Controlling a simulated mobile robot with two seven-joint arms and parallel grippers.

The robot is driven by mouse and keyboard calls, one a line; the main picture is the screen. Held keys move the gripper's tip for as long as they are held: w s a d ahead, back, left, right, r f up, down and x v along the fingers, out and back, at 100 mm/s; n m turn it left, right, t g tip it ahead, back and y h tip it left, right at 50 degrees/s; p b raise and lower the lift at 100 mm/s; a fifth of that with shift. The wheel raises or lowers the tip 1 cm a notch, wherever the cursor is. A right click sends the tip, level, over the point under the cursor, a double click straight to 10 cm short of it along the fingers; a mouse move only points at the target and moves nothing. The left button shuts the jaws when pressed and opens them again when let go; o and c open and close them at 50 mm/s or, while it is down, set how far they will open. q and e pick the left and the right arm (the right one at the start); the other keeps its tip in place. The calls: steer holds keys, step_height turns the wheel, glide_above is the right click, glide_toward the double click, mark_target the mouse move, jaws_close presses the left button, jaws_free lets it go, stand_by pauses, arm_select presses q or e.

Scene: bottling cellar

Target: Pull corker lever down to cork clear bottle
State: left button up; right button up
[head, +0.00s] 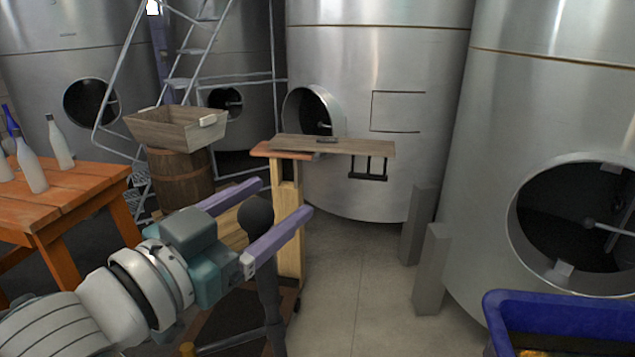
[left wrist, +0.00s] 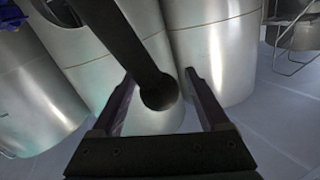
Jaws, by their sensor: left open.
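The corker lever is a dark bar with a round ball end (head: 257,212). In the head view its shaft runs down from the ball beside my left gripper (head: 284,198). My left gripper has two purple fingers spread apart, with the ball between them. The left wrist view also shows the lever's ball (left wrist: 160,91) between the open fingers; I cannot tell whether it touches either one. Most of the corker below is hidden by my arm. I cannot make out a bottle in it. My right gripper is not in view.
Pale bottles (head: 31,169) and a blue-necked one stand on an orange wooden table (head: 75,200) at left. A wooden crate (head: 170,130) sits on a barrel (head: 180,180). A blue bin (head: 560,310) is at lower right.

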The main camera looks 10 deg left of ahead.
arm_select(q)
steer(key=shift+w+d, duration=0.3)
steer(key=shift+w, duration=0.3)
jaws_close()
stand_by(0.3)
stand_by(0.8)
